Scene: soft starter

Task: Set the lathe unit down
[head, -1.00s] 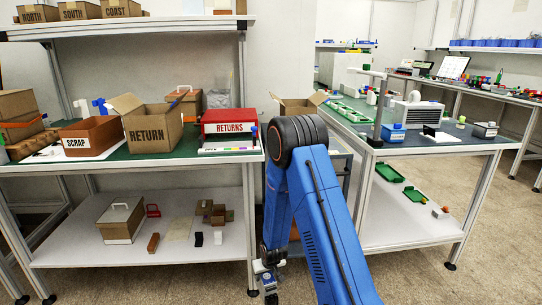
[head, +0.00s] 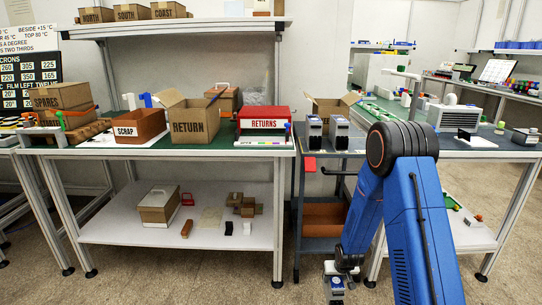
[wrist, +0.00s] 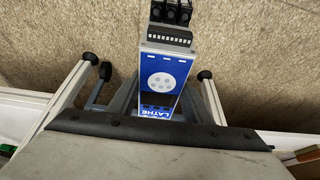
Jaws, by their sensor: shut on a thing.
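The lathe unit (wrist: 160,85) fills the middle of the wrist view. It is a grey box with a blue face, the word LATHE and black terminals at its far end. My gripper (head: 338,272) is low over the floor at the bottom of the head view, shut on the lathe unit, whose small grey body (head: 335,291) shows beneath it. The fingertips are too small to make out. Two similar grey units, one on the left (head: 313,132) and one on the right (head: 339,132), stand upright side by side on the cart (head: 322,153).
The cart stands between two benches, with a brown bin (head: 322,219) on its lower level. The left bench carries the red RETURNS box (head: 264,122), the RETURN carton (head: 188,122) and the SCRAP bin (head: 139,126). The right bench (head: 500,150) is crowded. Floor in front is open.

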